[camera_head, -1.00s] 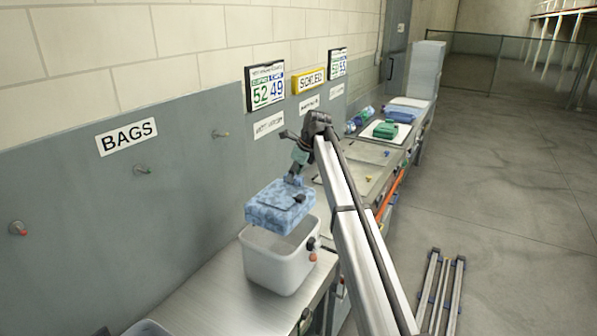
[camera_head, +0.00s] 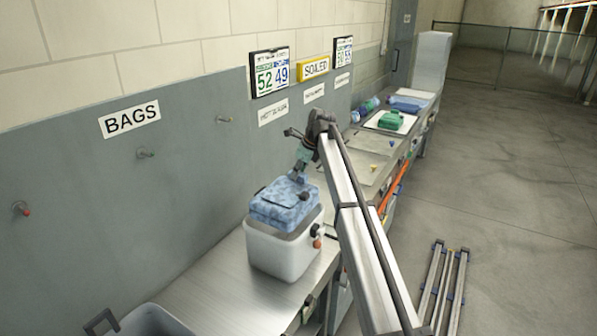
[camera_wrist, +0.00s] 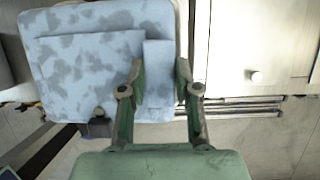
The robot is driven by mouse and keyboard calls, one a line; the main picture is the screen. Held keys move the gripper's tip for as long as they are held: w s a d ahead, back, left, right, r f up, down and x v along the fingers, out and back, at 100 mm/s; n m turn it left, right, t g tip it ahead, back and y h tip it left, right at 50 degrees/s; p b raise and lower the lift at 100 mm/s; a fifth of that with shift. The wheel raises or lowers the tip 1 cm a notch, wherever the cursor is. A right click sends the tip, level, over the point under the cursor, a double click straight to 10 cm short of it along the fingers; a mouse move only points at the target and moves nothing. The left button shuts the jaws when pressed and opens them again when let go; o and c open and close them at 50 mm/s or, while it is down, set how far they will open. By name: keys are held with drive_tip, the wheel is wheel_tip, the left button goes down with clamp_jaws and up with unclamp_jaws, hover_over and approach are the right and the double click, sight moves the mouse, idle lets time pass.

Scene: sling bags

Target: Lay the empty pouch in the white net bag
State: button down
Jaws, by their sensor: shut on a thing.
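A soft pouch (camera_head: 285,205) with a mottled blue pattern hangs at the mouth of a white container (camera_head: 282,258) on the bench. The container looks like a solid-walled tub; I see no netting. In the wrist view, my gripper's fingers (camera_wrist: 160,75) close on a strip at the edge of the pouch (camera_wrist: 85,55). Whether the pouch touches the container's floor is hidden.
Another container (camera_head: 150,325) is at the lower left, cut off by the frame. The steel bench (camera_head: 205,300) between them is bare. A green folded item (camera_head: 391,119) lies on a white board farther along. Empty pegs (camera_head: 146,154) stick out of the wall below the BAGS sign.

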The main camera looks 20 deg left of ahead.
drive_tip(key=c, duration=0.7)
unclamp_jaws()
drive_tip(key=shift+c, duration=0.2)
drive_tip(key=v, duration=1.2)
